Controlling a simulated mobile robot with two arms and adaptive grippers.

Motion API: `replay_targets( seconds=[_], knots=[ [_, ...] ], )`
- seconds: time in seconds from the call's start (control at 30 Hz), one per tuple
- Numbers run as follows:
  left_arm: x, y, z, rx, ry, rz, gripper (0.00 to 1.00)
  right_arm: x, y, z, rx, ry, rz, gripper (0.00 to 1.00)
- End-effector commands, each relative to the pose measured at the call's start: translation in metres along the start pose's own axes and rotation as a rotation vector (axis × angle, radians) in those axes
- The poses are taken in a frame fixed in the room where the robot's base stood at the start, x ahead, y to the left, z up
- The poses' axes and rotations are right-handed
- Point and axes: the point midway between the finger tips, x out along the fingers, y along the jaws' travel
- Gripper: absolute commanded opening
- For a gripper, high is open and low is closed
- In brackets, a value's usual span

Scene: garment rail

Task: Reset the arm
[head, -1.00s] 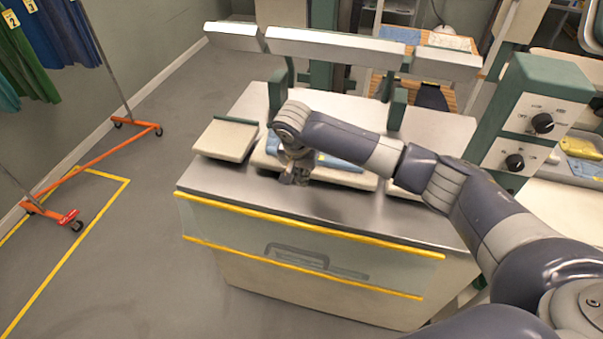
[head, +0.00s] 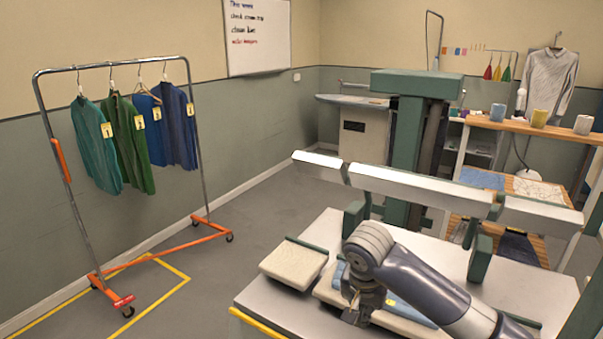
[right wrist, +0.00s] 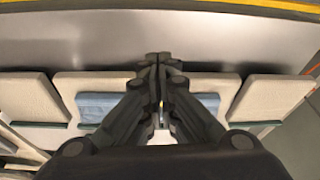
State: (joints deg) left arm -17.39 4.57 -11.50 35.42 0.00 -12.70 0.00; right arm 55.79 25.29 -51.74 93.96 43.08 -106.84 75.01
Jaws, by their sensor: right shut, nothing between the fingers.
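My right gripper (head: 362,310) is over the press table (head: 262,299) at the lower right of the head view, pointing down. In the right wrist view its fingers (right wrist: 160,62) are together, with nothing between them. A folded blue garment (head: 410,312) lies on the middle pad (head: 327,290), partly hidden behind my right arm; it also shows in the right wrist view (right wrist: 96,104), left of the fingers. The gripper is at the front edge of that pad; I cannot tell whether it touches. My left gripper is not in view.
A garment rail (head: 75,215) with several hung shirts stands at the left, with free floor between it and the press table. White press bars (head: 420,189) run above the table. A wooden table (head: 540,128) with mugs stands at the back right.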

Motion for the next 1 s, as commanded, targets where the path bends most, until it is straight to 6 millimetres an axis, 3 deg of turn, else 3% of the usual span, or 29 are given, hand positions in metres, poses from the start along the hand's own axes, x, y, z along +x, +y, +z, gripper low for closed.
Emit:
replay_targets(
  seconds=[0.03, 0.2, 0.53, 0.77, 1.0],
  knots=[
    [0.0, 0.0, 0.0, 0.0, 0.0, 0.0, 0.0, 0.012, -0.004, 0.021, -0.051, -0.023, -0.024, 0.0],
    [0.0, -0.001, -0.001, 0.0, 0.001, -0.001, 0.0, 0.039, -0.013, 0.079, -0.218, -0.057, -0.13, 0.0],
    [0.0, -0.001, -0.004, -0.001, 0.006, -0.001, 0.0, 0.066, 0.002, 0.169, -0.422, -0.058, -0.3, 0.0],
    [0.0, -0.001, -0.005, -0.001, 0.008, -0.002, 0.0, 0.075, 0.042, 0.213, -0.496, -0.018, -0.337, 0.0],
    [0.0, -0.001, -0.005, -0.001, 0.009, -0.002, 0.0, 0.079, 0.104, 0.246, -0.554, 0.025, -0.284, 0.0]
  ],
)
